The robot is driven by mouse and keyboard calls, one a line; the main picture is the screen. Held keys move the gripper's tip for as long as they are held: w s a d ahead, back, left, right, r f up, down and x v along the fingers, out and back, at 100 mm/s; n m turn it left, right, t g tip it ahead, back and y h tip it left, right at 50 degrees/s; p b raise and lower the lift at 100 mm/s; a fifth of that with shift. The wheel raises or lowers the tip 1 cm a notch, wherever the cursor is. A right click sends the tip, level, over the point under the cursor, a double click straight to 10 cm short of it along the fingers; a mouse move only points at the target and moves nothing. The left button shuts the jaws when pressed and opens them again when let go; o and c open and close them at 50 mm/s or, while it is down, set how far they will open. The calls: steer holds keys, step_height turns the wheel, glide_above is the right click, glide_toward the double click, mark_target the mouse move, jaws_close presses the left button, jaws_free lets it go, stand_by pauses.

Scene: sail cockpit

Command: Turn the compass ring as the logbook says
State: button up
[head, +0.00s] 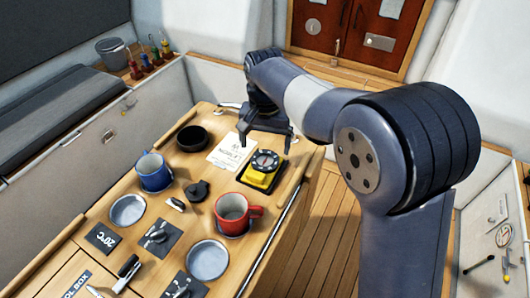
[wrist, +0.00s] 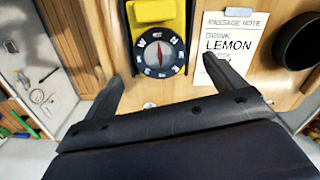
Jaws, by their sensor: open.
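The compass (head: 265,161) has a yellow base and a black ring with white letters, and sits on the wooden table top near its far end. In the wrist view the compass ring (wrist: 178,63) surrounds a pale dial with a red needle, and the yellow base (wrist: 153,11) is above it. My gripper (head: 266,142) is open and empty, with its fingers spread to either side of the ring, apart from it. A paper (head: 230,152) headed "Passage note" lies beside it; the wrist view shows "Drink" and "Lemon" (wrist: 229,45), with a lower line unclear. No other logbook is identifiable.
A black bowl (head: 192,138) stands behind the note. A red mug (head: 232,212), a blue mug (head: 153,173) and a dark lidded object (head: 197,190) stand nearer. Metal round recesses and black panels fill the near table. Open wooden floor (head: 325,235) lies to the right.

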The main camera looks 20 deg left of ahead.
mark_target(265, 160)
step_height(265, 160, up, 6)
stand_by(0.5)
step_height(265, 160, down, 11)
steer(key=shift+r+p, duration=0.1)
steer(key=shift+p, duration=0.2)
stand_by(0.4)
